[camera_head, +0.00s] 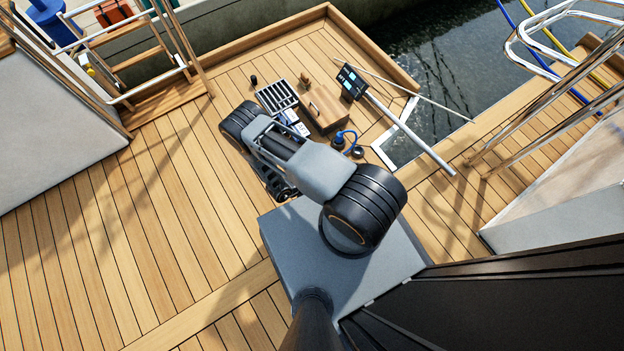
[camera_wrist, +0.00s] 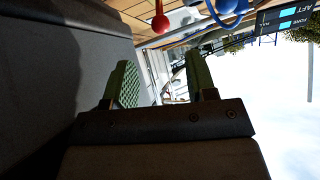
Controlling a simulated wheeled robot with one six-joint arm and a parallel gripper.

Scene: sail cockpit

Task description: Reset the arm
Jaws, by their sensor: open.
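My arm is folded over my grey base in the head view. My gripper (camera_wrist: 162,82) shows in the wrist view, with two green textured fingers standing apart and nothing held between them. In the head view the arm links hide most or all of the gripper. A dark grey surface fills the left of the wrist view, close beside the left finger.
On the planked deck (camera_head: 130,220) ahead are a slatted grate (camera_head: 277,97), a wooden box (camera_head: 325,110), a blue fitting (camera_head: 342,138) and a panel (camera_head: 351,82) on a pole. Chrome rails (camera_head: 545,110) stand right, before water. The left deck is clear.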

